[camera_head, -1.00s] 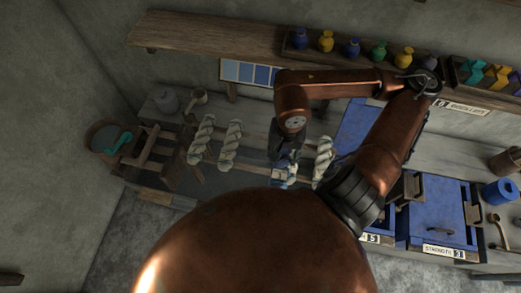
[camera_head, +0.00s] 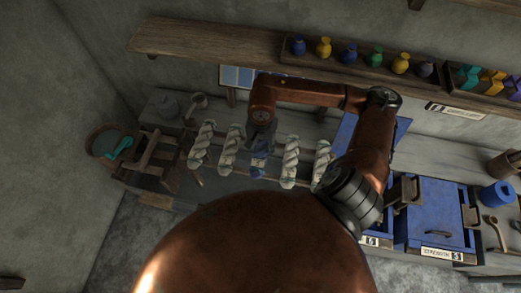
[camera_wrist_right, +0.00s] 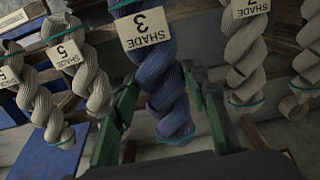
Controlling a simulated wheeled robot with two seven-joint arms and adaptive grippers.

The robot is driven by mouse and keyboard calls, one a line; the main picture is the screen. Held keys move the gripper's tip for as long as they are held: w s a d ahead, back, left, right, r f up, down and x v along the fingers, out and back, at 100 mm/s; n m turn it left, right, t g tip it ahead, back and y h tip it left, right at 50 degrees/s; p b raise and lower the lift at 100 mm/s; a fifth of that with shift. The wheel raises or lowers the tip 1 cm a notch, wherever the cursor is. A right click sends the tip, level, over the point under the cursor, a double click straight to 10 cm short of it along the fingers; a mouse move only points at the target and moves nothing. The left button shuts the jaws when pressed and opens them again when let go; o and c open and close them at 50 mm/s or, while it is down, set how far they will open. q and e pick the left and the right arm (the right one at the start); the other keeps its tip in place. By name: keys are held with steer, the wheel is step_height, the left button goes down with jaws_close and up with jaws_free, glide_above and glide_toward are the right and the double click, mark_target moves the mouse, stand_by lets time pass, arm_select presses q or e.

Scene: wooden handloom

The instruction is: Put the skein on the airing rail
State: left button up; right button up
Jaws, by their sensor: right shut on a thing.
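The blue skein (camera_head: 259,166) is a twisted hank with a "SHADE 3" tag. It hangs in the middle of the right wrist view (camera_wrist_right: 164,85), between the two green fingers of my right gripper (camera_wrist_right: 160,110). In the head view my right gripper (camera_head: 261,143) is over the skein's upper part and shut on it. The skein is in line with the pale skeins along the wooden airing rail (camera_head: 243,172). My gripper hides its upper end, so I cannot tell whether it rests on the rail. My left gripper is not in view.
Pale skeins flank it closely: one on the left (camera_head: 231,150), one on the right (camera_head: 290,162), others further out. Blue vat lids (camera_head: 436,215) stand to the right. A shelf (camera_head: 210,42) with coloured bottles runs behind. A round tub (camera_head: 104,142) is at the left.

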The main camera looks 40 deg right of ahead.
mark_target(260, 152)
steer(key=shift+w+f, duration=0.25)
steer(key=shift+f, duration=0.1)
step_height(260, 152, down, 3)
steer(key=shift+w+p, duration=0.1)
steer(key=shift+p, duration=0.75)
steer(key=shift+f, duration=0.15)
steer(key=shift+f+b, duration=0.2)
steer(key=shift+b, duration=0.1)
steer(key=o, duration=1.3)
steer(key=shift+r, duration=0.1)
steer(key=shift+c, duration=0.2)
